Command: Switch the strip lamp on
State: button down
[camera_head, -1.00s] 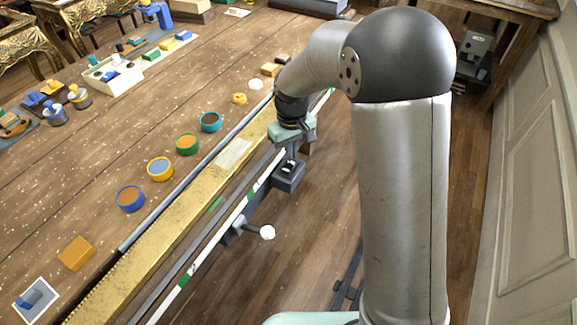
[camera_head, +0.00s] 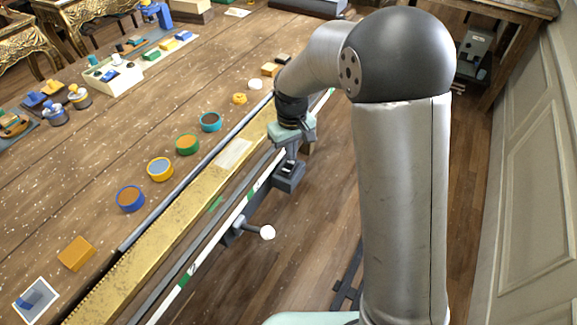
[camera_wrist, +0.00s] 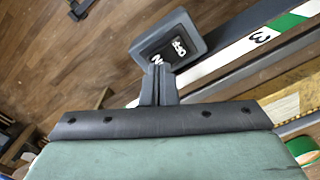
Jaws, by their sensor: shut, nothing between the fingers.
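A dark grey switch box (camera_head: 287,178) is on the near side of the table edge, below my gripper (camera_head: 290,154). I cannot make out a lit lamp.
A white-and-green marked strip (camera_head: 205,256) runs along the table edge beside a gold band (camera_head: 165,235). A white-ball lever (camera_head: 267,232) sticks out nearer me. Several round coloured pots (camera_head: 160,169) stand on the table. Open floor lies right of the edge.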

aim_at(291, 162)
jog(key=shift+f+b, duration=0.8)
jog(key=shift+f, duration=0.25)
dwell(0.5)
jog(key=shift+r, duration=0.1)
jog(key=shift+r+p, duration=2.3)
jog(key=shift+r, duration=1.15)
jog(key=s+d+r+m, duration=0.3)
jog(key=s+d+r, duration=0.4)
jog(key=s+d, duration=0.4)
jog(key=s+d+m+t, duration=0.1)
jog(key=s+d+m, duration=0.2)
jog(key=s, duration=1.1)
jog(key=shift+s+d, duration=0.25)
jog(key=shift+d, duration=0.15)
